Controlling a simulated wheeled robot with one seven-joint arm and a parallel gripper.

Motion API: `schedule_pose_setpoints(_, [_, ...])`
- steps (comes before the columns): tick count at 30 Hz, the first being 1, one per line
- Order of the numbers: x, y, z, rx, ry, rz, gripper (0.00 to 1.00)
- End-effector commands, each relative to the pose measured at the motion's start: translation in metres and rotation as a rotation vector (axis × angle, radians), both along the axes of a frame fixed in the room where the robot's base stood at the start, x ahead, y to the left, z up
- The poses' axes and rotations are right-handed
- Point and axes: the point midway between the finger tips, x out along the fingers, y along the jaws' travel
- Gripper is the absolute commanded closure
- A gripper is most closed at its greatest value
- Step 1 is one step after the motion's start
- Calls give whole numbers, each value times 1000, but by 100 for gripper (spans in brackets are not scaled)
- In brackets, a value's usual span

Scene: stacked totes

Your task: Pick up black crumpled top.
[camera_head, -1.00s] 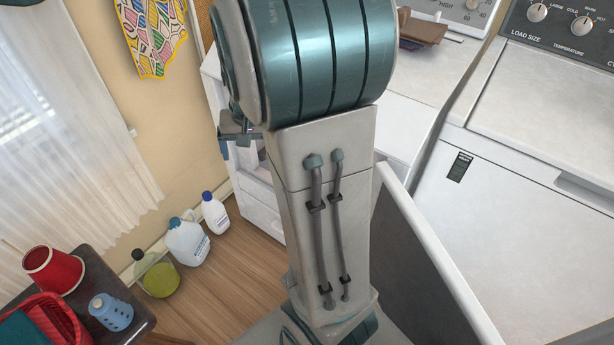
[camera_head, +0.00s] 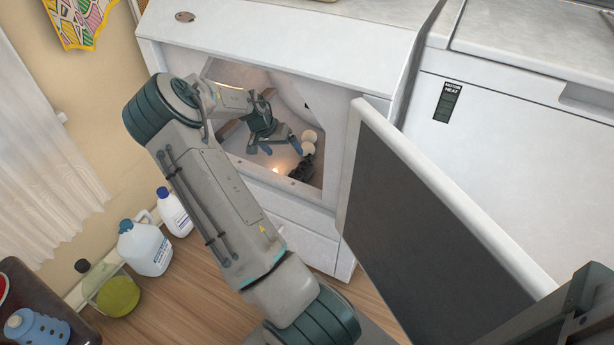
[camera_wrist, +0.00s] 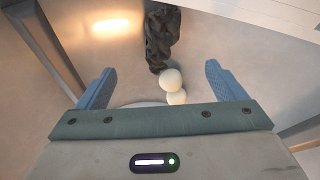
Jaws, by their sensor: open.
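The black crumpled top (camera_wrist: 161,35) lies inside the dryer drum, ahead of my gripper in the wrist view. In the head view the black top (camera_head: 302,171) shows at the lower right of the opening, partly hidden by the frame. My gripper (camera_wrist: 160,88) is open and empty, its blue fingers spread on either side. It also shows inside the drum in the head view (camera_head: 281,150).
The dryer's door (camera_head: 430,215) stands open to the right of the opening. The dryer's front (camera_head: 270,40) and rim surround my arm closely. Bottles, including a white jug (camera_head: 146,248), stand on the floor at left.

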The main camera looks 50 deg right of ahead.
Motion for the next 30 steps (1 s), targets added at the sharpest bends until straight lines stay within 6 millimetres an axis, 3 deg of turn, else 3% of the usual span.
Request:
schedule_pose_setpoints(5, [-2, -8, -18, -3, 3, -5, 10])
schedule_pose_setpoints(15, [-10, -33, -75, -3, 2, -6, 10])
schedule_pose_setpoints(22, [-11, -41, -87, -3, 2, -4, 10])
schedule_pose_setpoints(30, [-14, -61, -119, -2, 2, -5, 10])
